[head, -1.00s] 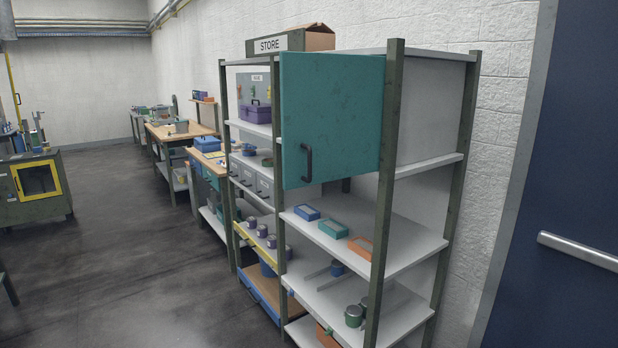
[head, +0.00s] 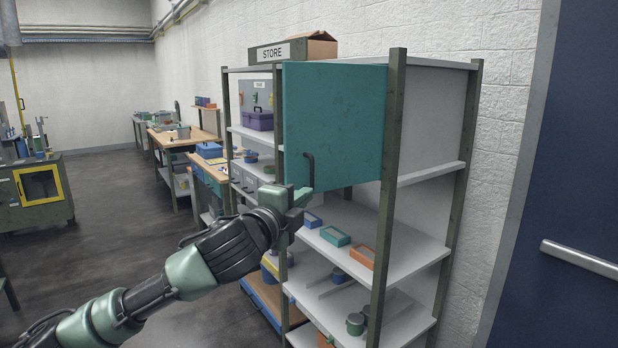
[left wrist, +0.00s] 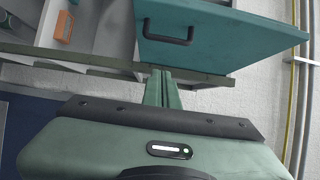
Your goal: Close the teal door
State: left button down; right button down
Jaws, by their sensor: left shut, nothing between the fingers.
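The teal door (head: 335,120) stands swung out from the front right post of the shelf unit, its handle side nearer to me. Its dark handle (head: 308,170) is near the lower left corner. In the left wrist view the door (left wrist: 225,42) and handle (left wrist: 168,32) appear beyond the fingers. My left gripper (head: 302,194) is at the lower end of the handle in the head view; its fingers are shut and empty. In the left wrist view the fingertips (left wrist: 163,75) appear apart from the handle. I cannot tell whether they touch the door. My right gripper is not in view.
The grey shelf unit (head: 388,225) holds small blue, teal and orange trays on a middle shelf. Its dark green post (head: 388,190) stands beside the door. A blue door (head: 570,180) is at the far right. Open floor (head: 110,210) lies to the left.

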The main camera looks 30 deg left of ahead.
pick_arm(q)
jog(key=w+a+p, duration=0.3)
jog(key=w, duration=0.5)
jog(key=shift+a+p, duration=0.3)
jog(key=shift+a, duration=0.1)
jog(key=shift+w+d, duration=0.1)
jog(key=shift+w, duration=0.05)
